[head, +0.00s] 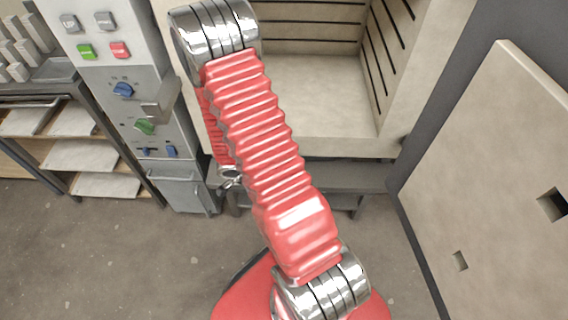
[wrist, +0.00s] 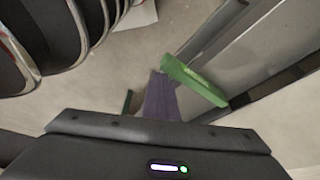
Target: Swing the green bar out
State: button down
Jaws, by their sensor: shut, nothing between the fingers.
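The green bar (wrist: 195,81) shows in the wrist view, right of centre, slanting down to the right beside a grey metal edge, with faint lettering on it. A smaller dark green piece (wrist: 127,102) stands to its left; I cannot tell whether it belongs to the bar. My gripper (wrist: 160,76) shows as purplish fingers, shut and empty, reaching up from its dark body. Their tips appear close to the bar's upper left end; I cannot tell whether they touch. In the head view my arm hides the gripper, and I cannot make out the bar.
In the head view a kiln chamber (head: 315,95) stands open behind my arm, its thick door (head: 490,190) swung to the right. A control panel (head: 135,95) with buttons and knobs stands left of it. A shelf rack (head: 80,155) is at far left. Floor is clear in front.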

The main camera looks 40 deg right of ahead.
jog(key=shift+w+a+r, duration=0.4)
jog(key=shift+w+r, duration=0.2)
jog(key=shift+w, duration=0.1)
jog(key=d+v, duration=0.1)
jog(key=v, duration=0.7)
jog(key=shift+r, duration=0.3)
jog(key=shift+d, duration=0.1)
